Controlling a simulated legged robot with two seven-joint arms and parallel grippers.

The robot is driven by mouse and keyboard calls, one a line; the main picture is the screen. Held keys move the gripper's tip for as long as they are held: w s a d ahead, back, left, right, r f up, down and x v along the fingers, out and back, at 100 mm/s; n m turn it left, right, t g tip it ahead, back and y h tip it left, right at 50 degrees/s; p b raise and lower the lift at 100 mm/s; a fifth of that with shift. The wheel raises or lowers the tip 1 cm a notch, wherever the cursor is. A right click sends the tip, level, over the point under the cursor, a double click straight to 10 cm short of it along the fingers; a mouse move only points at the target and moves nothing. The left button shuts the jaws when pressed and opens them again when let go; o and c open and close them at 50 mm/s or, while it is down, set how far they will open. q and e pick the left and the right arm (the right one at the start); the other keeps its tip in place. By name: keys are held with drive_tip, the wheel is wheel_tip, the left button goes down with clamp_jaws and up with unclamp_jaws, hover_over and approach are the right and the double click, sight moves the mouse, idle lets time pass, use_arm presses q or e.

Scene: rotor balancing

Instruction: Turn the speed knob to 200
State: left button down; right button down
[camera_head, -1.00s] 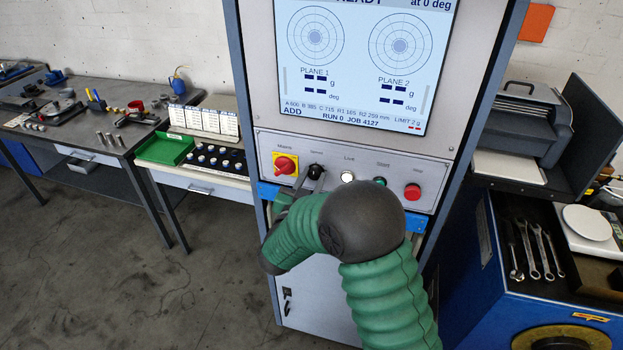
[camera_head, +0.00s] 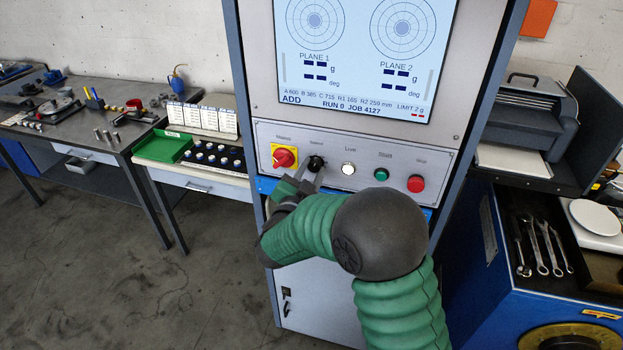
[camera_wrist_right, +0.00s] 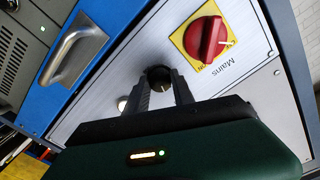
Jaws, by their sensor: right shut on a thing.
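In the right wrist view the two dark fingers (camera_wrist_right: 160,88) stand either side of the knob (camera_wrist_right: 158,74). The knob's scale and pointer cannot be read. The screen (camera_head: 355,60) shows "RUN 0 JOB 4127". My left gripper is not in view.
The red mains switch (camera_wrist_right: 206,38) is close beside the fingers. A green button (camera_head: 381,174) and a red button (camera_head: 416,184) lie to the right on the panel. A workbench (camera_head: 80,133) stands left, a blue cabinet (camera_head: 480,306) right.

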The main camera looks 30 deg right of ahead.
drive_tip(key=m+b, duration=0.2)
drive_tip(key=b, duration=0.1)
drive_tip(key=shift+f+m, duration=0.25)
drive_tip(key=shift+m, duration=0.15)
drive_tip(key=shift+r+m+b, duration=0.1)
drive_tip(key=shift+m+b, duration=0.6)
drive_tip(key=c, duration=1.5)
unclamp_jaws()
drive_tip(key=o, duration=0.4)
drive_tip(key=shift+s+r, duration=0.1)
drive_tip(key=shift+r, duration=0.05)
drive_tip(key=b+v, duration=0.1)
drive_tip(key=v, duration=1.6)
drive_tip(key=shift+b, duration=0.3)
